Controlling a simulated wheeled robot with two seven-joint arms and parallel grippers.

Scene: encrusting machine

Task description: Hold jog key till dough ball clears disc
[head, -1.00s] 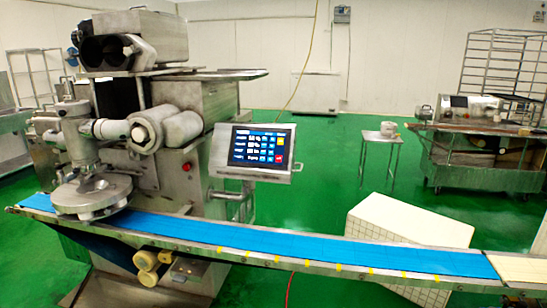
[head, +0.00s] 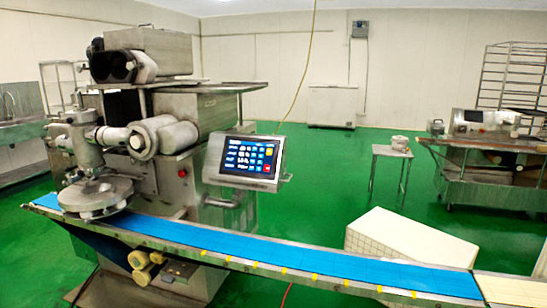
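The encrusting machine (head: 212,115) stands at the left. Its touch panel (head: 244,160) is lit, with rows of white and blue keys and a red one; the key labels are too small to read, so I cannot pick out the jog key. The round metal disc (head: 96,194) sits over the left end of the blue conveyor belt (head: 270,248). I see no dough ball at the disc or on the belt. Neither of my grippers is in view.
A white tiled box (head: 410,240) stands behind the belt at the right. A small metal table (head: 391,160) and another machine (head: 480,150) with a rack (head: 508,75) stand farther back. A white chest (head: 332,105) is at the back wall. Green floor between them is free.

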